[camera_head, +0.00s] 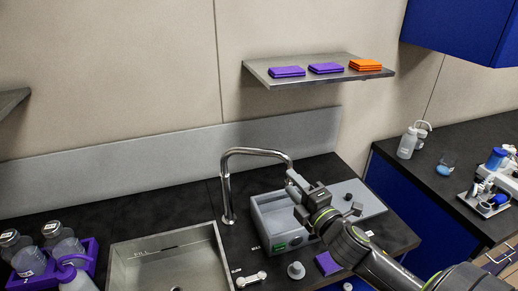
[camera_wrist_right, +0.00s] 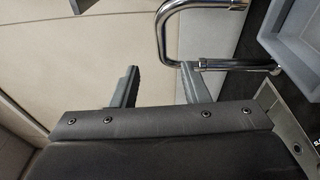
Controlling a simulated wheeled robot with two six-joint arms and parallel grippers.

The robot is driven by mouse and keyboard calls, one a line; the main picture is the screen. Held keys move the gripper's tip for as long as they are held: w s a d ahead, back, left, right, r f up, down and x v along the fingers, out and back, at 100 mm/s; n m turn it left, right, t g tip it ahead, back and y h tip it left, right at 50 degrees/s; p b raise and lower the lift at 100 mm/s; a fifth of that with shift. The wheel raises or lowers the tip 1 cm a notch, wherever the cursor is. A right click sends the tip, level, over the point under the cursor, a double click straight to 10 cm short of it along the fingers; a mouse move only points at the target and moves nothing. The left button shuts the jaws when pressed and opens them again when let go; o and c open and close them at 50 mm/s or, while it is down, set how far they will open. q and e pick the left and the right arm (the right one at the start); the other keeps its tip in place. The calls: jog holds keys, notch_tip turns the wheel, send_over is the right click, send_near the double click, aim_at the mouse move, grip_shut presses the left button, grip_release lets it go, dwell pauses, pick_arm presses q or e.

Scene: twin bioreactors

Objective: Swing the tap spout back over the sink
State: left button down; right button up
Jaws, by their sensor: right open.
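The chrome tap (camera_head: 226,190) rises behind the sink's right edge. Its arched spout (camera_head: 258,152) points right, away from the sink (camera_head: 168,262) and toward the grey open box. My right gripper (camera_head: 296,190) is by the spout's outer end, overlapping it in the head view; I cannot tell whether they touch. In the right wrist view the right gripper's fingers (camera_wrist_right: 158,86) are apart with nothing between them. My left gripper is not in view.
The grey box (camera_head: 268,218) stands under my right gripper. A white spanner-like piece (camera_head: 251,279) and a grey knob (camera_head: 296,270) lie in front. A purple rack of bottles (camera_head: 88,251) is left of the sink. A shelf (camera_head: 316,75) hangs above.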

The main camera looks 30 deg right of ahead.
aim_at(261, 150)
jog(key=w+p, duration=0.1)
jog(key=w, duration=0.4)
jog(key=w+p, duration=0.2)
jog(key=w, duration=0.3)
jog(key=w+d+p, duration=0.1)
jog(key=w+p, duration=0.1)
jog(key=w, duration=0.3)
jog(key=shift+w+r, duration=0.3)
jog(key=shift+w, duration=0.05)
jog(key=shift+w+d, duration=0.1)
jog(key=shift+w, duration=0.65)
jog(key=shift+c, duration=0.3)
grip_shut()
jog(key=shift+f, duration=0.1)
